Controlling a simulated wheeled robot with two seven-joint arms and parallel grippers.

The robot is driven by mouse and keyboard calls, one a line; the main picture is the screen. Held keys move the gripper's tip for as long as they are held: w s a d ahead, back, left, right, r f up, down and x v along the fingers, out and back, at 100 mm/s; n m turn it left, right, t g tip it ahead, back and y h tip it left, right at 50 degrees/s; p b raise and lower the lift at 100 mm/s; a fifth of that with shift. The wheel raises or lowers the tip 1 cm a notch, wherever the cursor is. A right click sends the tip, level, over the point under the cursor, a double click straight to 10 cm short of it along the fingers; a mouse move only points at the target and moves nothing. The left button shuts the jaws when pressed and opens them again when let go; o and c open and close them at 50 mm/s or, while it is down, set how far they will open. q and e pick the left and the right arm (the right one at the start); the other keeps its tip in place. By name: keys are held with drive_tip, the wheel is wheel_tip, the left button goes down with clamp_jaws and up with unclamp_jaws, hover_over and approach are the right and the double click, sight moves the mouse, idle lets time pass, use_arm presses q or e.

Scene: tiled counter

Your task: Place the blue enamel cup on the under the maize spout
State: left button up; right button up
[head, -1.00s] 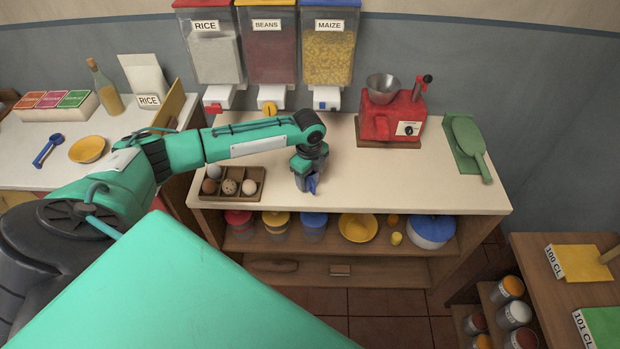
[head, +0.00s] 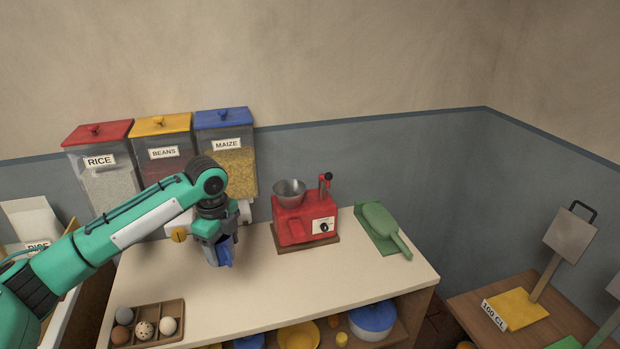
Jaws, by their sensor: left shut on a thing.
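My left gripper (head: 222,254) hangs pointing down over the back left part of the counter (head: 270,305). It is shut on the blue enamel cup (head: 224,252), of which only a small blue part shows below and between the fingers. The maize dispenser (head: 236,165), with a blue lid and yellow grain, is on the wall just behind my arm. Its white spout (head: 245,212) is partly hidden by my wrist. I cannot tell whether the cup touches the counter. My right gripper is not in view.
A red grinder (head: 298,222) with a metal bowl stands right of the gripper. A green scoop (head: 383,225) lies farther right. An egg tray (head: 150,322) is at the front left. The counter's middle is clear.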

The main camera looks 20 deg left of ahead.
use_arm(q)
drive_tip(key=s+d+f+n, duration=0.3)
drive_tip(key=s+d+n, duration=0.3)
drive_tip(key=n, duration=0.3)
drive_tip(key=s+d+f+n, duration=0.3)
drive_tip(key=s+d+n, duration=0.4)
drive_tip(key=n, duration=0.3)
drive_tip(key=shift+s+d+f+n+g+y, duration=0.2)
drive_tip(key=shift+d+n+g+y, duration=0.1)
drive_tip(key=shift+d, duration=0.25)
drive_tip(key=shift+d, duration=0.1)
drive_tip(key=shift+r, duration=0.15)
